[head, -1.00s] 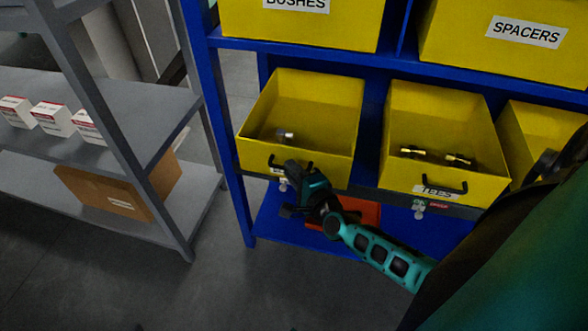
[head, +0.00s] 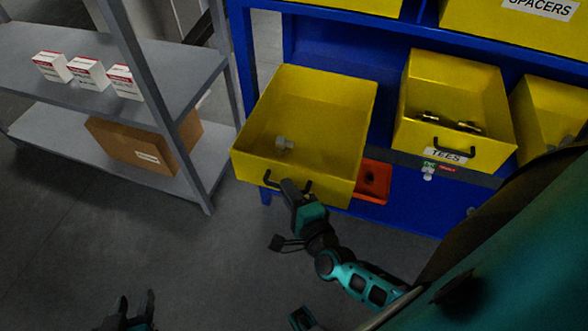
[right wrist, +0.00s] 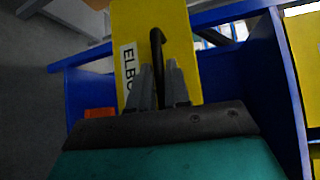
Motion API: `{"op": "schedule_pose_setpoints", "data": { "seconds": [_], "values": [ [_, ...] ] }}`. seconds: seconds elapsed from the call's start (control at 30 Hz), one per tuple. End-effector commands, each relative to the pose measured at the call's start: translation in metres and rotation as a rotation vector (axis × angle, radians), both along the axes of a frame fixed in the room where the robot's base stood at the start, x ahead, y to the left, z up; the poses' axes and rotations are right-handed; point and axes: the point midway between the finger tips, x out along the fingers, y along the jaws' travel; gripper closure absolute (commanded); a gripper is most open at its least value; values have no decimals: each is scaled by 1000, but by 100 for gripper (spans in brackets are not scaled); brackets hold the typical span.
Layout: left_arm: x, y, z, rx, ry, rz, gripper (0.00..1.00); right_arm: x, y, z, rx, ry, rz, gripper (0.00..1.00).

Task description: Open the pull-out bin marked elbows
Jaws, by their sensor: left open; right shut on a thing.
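The yellow elbows bin (head: 325,178) is pulled well out of the blue rack in the head view, with a small grey fitting (head: 284,144) inside. Its label, partly hidden and starting "ELBO", shows in the right wrist view (right wrist: 128,75). My right gripper (head: 290,188) is shut on the bin's black handle (head: 270,180); in the right wrist view the fingers (right wrist: 160,85) close around the handle (right wrist: 157,50). My left gripper (head: 138,305) is open and empty, low at the bottom left of the head view, apart from the bin.
The yellow tees bin (head: 455,105) sits to the right. An orange-red bin (head: 374,180) is below, behind the elbows bin. A grey shelf (head: 190,85) with small white boxes (head: 88,73) and a cardboard box (head: 135,145) stands left. The floor (head: 100,240) in front is clear.

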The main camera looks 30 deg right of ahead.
Motion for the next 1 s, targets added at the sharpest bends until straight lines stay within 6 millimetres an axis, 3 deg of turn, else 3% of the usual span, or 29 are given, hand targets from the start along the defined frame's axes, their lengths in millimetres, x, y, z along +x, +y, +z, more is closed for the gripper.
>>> {"op": "schedule_pose_setpoints", "data": {
  "seconds": [0.6,0.63,0.8,1.0],
  "values": [
    [0,1,2,-1,-3,3,57,-6,7,0,-1,0,0,100],
    [0,0,2,-1,-3,3,57,-6,6,0,-1,0,0,80],
    [0,0,3,-3,-3,4,57,-6,6,0,-1,0,0,64],
    [0,0,3,-4,-4,4,57,-5,6,0,-1,-1,0,62]
  ]
}}
